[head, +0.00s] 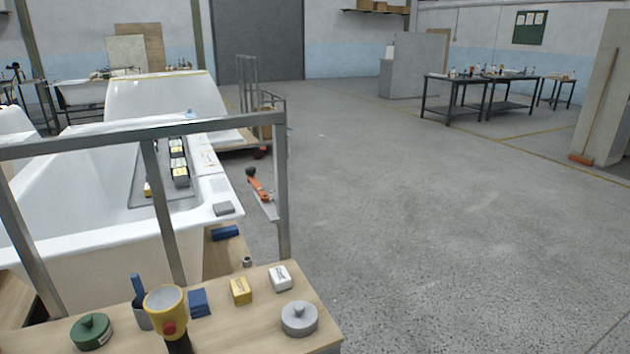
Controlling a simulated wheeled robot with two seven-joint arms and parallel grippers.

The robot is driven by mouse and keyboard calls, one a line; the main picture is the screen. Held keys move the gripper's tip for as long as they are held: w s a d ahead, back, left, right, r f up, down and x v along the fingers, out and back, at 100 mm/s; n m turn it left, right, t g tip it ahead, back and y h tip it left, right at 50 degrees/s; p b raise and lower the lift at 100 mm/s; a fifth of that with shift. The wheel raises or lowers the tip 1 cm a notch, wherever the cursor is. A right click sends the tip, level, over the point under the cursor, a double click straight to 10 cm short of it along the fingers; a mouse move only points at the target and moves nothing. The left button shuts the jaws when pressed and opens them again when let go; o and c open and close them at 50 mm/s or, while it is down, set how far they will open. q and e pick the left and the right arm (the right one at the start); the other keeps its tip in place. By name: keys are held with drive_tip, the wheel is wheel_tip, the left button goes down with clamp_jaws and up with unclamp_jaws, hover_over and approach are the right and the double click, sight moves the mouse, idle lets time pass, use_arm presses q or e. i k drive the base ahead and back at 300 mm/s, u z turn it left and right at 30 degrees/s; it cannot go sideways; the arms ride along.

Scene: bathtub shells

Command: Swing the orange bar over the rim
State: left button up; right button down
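The orange bar (260,188) is short, with a dark knob at its upper end. It stands tilted at the right, outer side of the near white bathtub shell (82,175), close to a grey metal post. A pale grey plate or bracket shows at its lower end; how they are joined is too small to tell. The tub's white rim (222,196) runs to the left of the bar, with a gap of floor showing between them. Neither of my grippers is in view.
A grey metal frame (283,190) crosses in front of the tub. A wooden bench (235,332) in front holds a yellow cup-shaped item (165,299), small boxes and round lidded items. A grey tray (150,190) with small boxes lies across the tub. The floor (430,230) at right is clear.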

sight(264, 197)
drive_tip(key=z, duration=1.1)
drive_tip(key=i, duration=3.3)
drive_tip(key=u, duration=3.8)
drive_tip(key=i, duration=0.45)
drive_tip(key=z, duration=0.1)
